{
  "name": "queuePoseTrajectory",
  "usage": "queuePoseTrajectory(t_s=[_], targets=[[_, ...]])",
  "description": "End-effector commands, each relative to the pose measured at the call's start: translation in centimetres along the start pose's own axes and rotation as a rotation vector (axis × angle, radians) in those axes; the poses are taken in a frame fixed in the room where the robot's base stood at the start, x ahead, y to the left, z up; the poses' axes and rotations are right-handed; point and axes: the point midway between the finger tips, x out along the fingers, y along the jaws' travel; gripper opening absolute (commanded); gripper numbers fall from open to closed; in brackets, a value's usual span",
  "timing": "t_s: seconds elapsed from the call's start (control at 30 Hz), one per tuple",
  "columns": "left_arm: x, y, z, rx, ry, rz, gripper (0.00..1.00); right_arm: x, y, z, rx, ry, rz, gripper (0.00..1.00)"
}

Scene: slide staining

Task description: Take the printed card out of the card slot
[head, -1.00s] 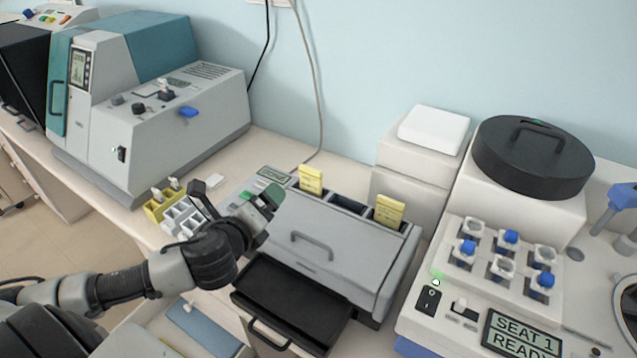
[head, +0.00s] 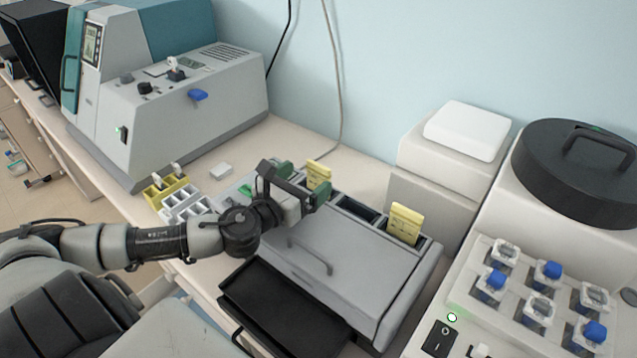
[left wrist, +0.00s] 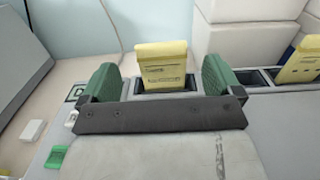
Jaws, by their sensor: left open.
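A yellow printed card (head: 318,173) stands upright in a left slot of the grey slotted machine (head: 362,256). It also shows in the left wrist view (left wrist: 161,66), with printed lines on its face. My left gripper (head: 303,182) is open at that card. In the left wrist view its green-padded fingers (left wrist: 159,82) stand to the left and right of the card, apart from it. A second yellow card (head: 405,224) stands in a slot farther right, and shows at the right edge of the left wrist view (left wrist: 300,62). My right gripper is not in view.
A black tray (head: 285,309) juts out at the machine's front. Yellow and white small racks (head: 166,190) stand to the left. White boxes (head: 452,150) stand behind right, beside a unit with several blue and white caps (head: 540,290).

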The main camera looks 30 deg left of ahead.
Motion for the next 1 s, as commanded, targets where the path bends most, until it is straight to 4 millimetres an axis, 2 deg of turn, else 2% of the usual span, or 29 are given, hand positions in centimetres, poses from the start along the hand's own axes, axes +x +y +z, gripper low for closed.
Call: queuePoseTrajectory(t_s=[0.27,0.6,0.93,0.97,1.0], targets=[[1.4,-0.1,0.1,-0.003,0.0,-0.001,0.94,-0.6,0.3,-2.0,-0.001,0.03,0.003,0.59],[5.8,-0.1,0.3,-0.004,0.0,0.0,0.94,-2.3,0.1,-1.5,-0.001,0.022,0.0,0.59],[6.4,-0.1,0.0,-0.001,0.002,-0.002,0.94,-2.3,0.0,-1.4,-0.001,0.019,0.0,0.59],[6.4,-0.1,0.0,-0.001,0.002,-0.002,0.92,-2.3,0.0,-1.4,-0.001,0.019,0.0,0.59],[6.4,-0.1,0.0,-0.002,0.002,-0.002,0.86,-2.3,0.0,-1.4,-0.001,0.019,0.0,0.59]])
